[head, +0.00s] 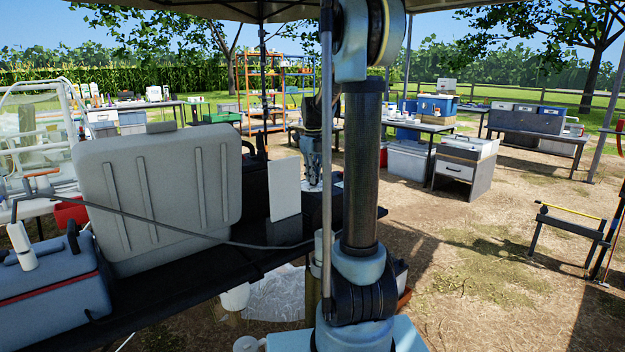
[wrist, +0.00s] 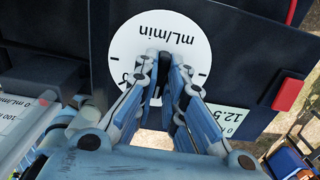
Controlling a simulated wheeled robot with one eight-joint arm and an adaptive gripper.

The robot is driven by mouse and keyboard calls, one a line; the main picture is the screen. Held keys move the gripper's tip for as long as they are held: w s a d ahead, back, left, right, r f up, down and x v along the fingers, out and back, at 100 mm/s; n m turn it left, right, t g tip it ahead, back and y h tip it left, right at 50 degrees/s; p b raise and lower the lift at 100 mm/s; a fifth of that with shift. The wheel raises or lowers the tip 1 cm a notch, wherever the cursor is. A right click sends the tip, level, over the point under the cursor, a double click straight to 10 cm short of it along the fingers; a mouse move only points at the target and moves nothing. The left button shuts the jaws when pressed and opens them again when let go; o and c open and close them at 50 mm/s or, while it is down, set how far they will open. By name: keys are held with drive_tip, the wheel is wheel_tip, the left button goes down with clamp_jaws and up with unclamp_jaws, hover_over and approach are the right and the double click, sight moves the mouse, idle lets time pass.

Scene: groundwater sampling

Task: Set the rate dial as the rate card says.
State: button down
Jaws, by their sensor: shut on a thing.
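The rate dial (wrist: 125,44) has a round white face marked "mL/min", upside down in the wrist view, with black tick marks. My gripper (wrist: 160,62) reaches over its face with the fingers close together, shut on the dial's middle part. The fingers hide the knob, its pointer and much of the scale, so I cannot read the setting. In the head view my gripper (head: 314,178) is at the dark box behind my arm.
A dark panel surrounds the dial, with a red block (wrist: 288,93) at its right. In the head view, a large grey case (head: 150,195) and a pale upright panel (head: 285,188) stand left of my arm. A blue-grey cooler (head: 50,285) is at the near left.

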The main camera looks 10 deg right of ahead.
drive_tip(key=shift+w, duration=0.1)
drive_tip(key=shift+m, duration=1.6)
drive_tip(key=c, duration=1.6)
unclamp_jaws()
drive_tip(key=shift+r, duration=0.1)
wheel_tip(320, 180, up, 12)
drive_tip(key=shift+f, duration=0.2)
